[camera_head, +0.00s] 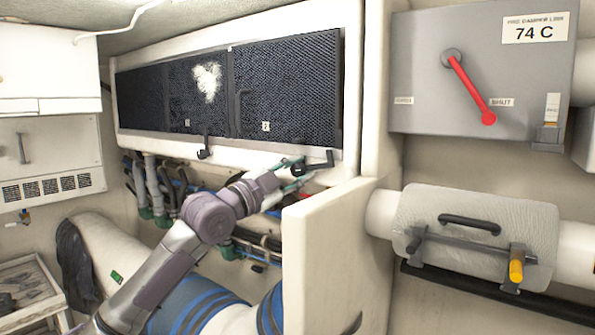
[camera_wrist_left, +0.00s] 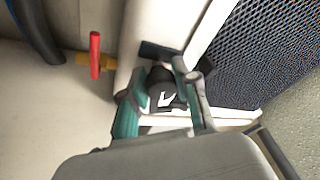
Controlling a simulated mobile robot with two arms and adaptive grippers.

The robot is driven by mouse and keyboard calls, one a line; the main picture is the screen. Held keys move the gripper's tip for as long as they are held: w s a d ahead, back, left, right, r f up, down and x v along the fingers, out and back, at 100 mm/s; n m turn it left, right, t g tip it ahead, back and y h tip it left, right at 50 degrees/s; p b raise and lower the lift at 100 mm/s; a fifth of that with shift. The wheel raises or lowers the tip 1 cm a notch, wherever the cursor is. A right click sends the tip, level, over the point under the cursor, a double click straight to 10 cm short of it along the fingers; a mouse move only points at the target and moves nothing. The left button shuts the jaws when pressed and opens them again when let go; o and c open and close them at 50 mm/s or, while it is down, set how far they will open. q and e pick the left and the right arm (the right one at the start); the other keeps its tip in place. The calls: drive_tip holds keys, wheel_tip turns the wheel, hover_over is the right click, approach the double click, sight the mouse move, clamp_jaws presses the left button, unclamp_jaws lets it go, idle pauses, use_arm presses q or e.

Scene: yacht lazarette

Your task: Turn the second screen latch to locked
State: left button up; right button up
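The screen is a row of dark mesh panels (camera_head: 290,80) in a white frame, with black latches along its lower edge. The second latch (camera_head: 313,165) is at the right panel's lower edge, its handle lying roughly level with an upturned right end. The first latch (camera_head: 204,154) hangs further left. My left gripper (camera_head: 291,167) is at the second latch's left end. In the left wrist view its teal fingers (camera_wrist_left: 158,95) stand apart on either side of the black latch hub (camera_wrist_left: 160,82); whether they touch it is unclear. My right gripper is out of view.
A white partition (camera_head: 335,250) stands close to the right of my left arm. Hoses and pipes (camera_head: 160,190) run below the screen. A grey damper box (camera_head: 480,70) with a red lever is at right. A red-handled valve (camera_wrist_left: 95,55) shows in the wrist view.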

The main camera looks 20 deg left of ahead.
use_arm(q)
clamp_jaws()
drive_tip(key=shift+n, duration=0.4)
drive_tip(key=n+t+y, duration=0.1)
drive_tip(key=n, duration=0.2)
drive_tip(key=shift+d, duration=0.1)
drive_tip(key=n+y, duration=0.1)
drive_tip(key=n, duration=0.2)
drive_tip(key=n+t+y+p, duration=0.1)
drive_tip(key=n, duration=0.2)
drive_tip(key=shift+r, duration=0.15)
drive_tip(key=n+y+p, duration=0.1)
drive_tip(key=n, duration=0.1)
drive_tip(key=n+y, duration=0.1)
drive_tip(key=n, duration=0.2)
drive_tip(key=shift+s+r+t+p, duration=0.1)
drive_tip(key=shift+r+t+p, duration=0.05)
drive_tip(key=shift+t+p, duration=0.25)
drive_tip(key=shift+n+y+p, duration=0.6)
drive_tip(key=shift+n+p, duration=0.2)
drive_tip(key=shift+n, duration=0.7)
drive_tip(key=shift+n+y+p, duration=0.6)
drive_tip(key=shift+n+p, duration=0.15)
drive_tip(key=shift+n, duration=0.75)
